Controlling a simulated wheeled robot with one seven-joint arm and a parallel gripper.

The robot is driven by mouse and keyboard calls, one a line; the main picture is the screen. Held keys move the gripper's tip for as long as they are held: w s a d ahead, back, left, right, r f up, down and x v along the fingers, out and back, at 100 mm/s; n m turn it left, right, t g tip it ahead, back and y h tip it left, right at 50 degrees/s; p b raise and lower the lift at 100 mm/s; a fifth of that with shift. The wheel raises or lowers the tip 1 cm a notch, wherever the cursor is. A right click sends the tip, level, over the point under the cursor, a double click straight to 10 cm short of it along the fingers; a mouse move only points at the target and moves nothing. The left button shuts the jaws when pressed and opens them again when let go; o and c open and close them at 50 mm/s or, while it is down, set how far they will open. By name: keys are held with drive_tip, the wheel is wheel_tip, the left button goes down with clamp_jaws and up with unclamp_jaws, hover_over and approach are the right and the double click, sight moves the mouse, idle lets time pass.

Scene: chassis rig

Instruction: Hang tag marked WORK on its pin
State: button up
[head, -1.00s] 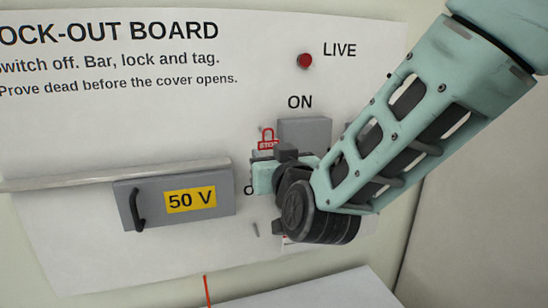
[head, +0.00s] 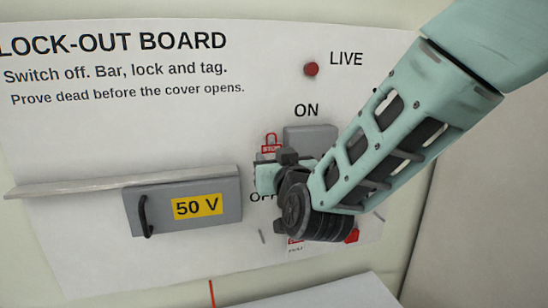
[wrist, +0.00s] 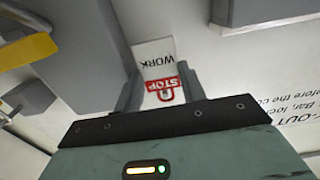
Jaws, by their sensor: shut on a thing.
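The tag marked WORK (wrist: 158,62) is a white card with a red STOP padlock mark, upside down in the wrist view. It is between the fingers of my gripper (wrist: 158,74), which is shut on it. In the head view the tag's red top (head: 270,142) shows above my gripper (head: 272,165), left of the grey switch block; the rest is hidden. My gripper is in front of the board (head: 80,120). A small grey pin (head: 262,236) sticks out of the board below the OFF lettering. Whether it is the WORK pin cannot be told.
The grey switch block (head: 310,138) is right of the tag. The grey 50 V cover (head: 150,192) with its black handle is on the left, under a pale bar (head: 50,188). A red object (head: 352,236) is partly behind my wrist. A pale surface (head: 310,292) lies below.

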drive_tip(key=shift+r+p+v, duration=0.2)
drive_tip(key=shift+p+v, duration=0.15)
drive_tip(key=shift+v, duration=0.7)
drive_tip(key=shift+b+v, duration=0.7)
drive_tip(key=shift+v, duration=2.15)
drive_tip(key=shift+f, duration=0.1)
